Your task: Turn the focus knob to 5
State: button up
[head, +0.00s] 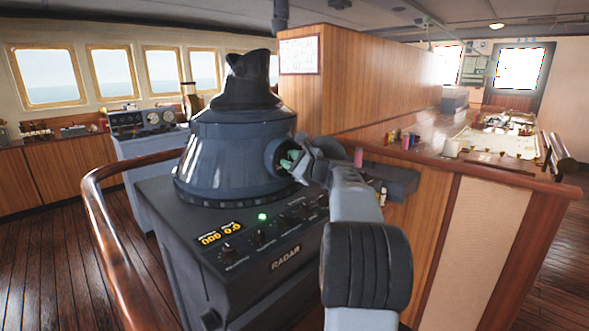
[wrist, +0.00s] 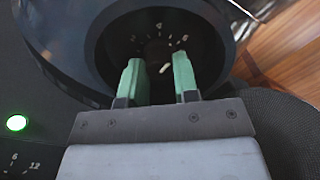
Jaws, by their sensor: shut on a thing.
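The focus knob (wrist: 158,53) is a small dark knob in a round recess, with a short pale mark on or near it. White numerals stand in an arc above it; a 4 looks to be at the top and a 6 at the right, but they are small. My gripper (wrist: 158,66) has its two green fingers on either side of the knob, closed on it. In the head view my gripper (head: 288,160) reaches into the side opening of the dark radar hood (head: 235,150). There the knob is hidden, and its exact setting is unclear.
The radar console (head: 270,262) carries a lit green lamp (head: 262,216), orange digits and several small knobs. A wooden rail (head: 100,215) curves around its left. A wooden partition (head: 375,85) and a chart table (head: 500,140) stand behind to the right.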

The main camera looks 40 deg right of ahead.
jog(key=shift+f+n+b, duration=0.1)
jog(key=shift+n+b, duration=0.45)
jog(key=shift+n, duration=0.35)
jog(key=o, duration=0.9)
jog(key=s, duration=0.4)
jog(key=s+d, duration=0.1)
jog(key=s, duration=0.4)
jog(key=s+d, duration=0.1)
jog(key=s, duration=0.3)
jog(key=shift+s+d+r+b, duration=0.1)
jog(key=shift+s+r+b, duration=0.1)
jog(key=shift+s+b, duration=0.15)
